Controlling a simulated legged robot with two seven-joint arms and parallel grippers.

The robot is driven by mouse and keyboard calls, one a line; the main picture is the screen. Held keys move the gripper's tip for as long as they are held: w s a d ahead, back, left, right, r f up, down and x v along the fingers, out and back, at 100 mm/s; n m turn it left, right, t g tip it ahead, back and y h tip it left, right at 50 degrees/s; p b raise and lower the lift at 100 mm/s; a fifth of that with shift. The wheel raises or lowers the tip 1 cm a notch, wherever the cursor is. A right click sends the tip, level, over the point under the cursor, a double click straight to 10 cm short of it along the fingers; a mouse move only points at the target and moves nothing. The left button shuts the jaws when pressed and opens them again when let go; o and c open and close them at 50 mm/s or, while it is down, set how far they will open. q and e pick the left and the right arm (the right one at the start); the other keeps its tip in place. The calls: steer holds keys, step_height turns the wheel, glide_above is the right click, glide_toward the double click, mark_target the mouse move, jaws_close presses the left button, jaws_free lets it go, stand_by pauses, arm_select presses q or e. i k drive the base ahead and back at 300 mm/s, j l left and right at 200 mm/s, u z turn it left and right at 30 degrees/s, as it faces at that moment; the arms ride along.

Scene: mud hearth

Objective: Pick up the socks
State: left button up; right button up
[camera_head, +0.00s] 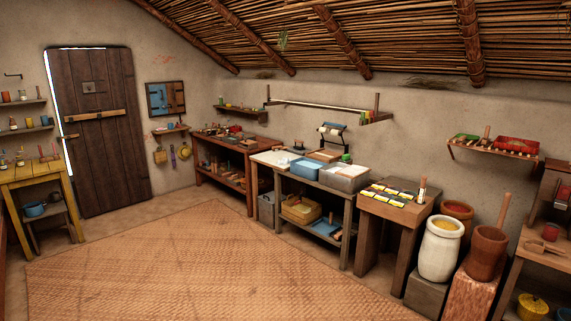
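I cannot make out any socks in the head view; small items on the far tables and shelves are too small to tell. Neither of my grippers shows in this view, and no part of my arms is visible.
A woven mat (180,265) covers the open floor. A yellow table (38,178) stands left, by a closed wooden door (105,160). Along the right wall are a dark workbench (233,148), a grey table with bins (345,195), a wooden block table (400,210), and a white jar (438,255).

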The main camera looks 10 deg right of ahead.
mark_target(284, 162)
steer(key=i+l, duration=0.2)
steer(key=i, duration=0.5)
steer(key=i+l, duration=0.15)
steer(key=i, duration=0.55)
steer(key=i+l, duration=0.2)
steer(key=i, duration=0.5)
steer(key=i+l, duration=0.2)
steer(key=i, duration=0.45)
steer(key=i+u, duration=0.5)
steer(key=i, duration=1.45)
steer(key=i+l+z, duration=0.3)
steer(key=i, duration=0.65)
steer(key=i+z, duration=0.3)
steer(key=i, duration=0.6)
steer(key=i+l+u, duration=0.35)
steer(key=i+l, duration=0.6)
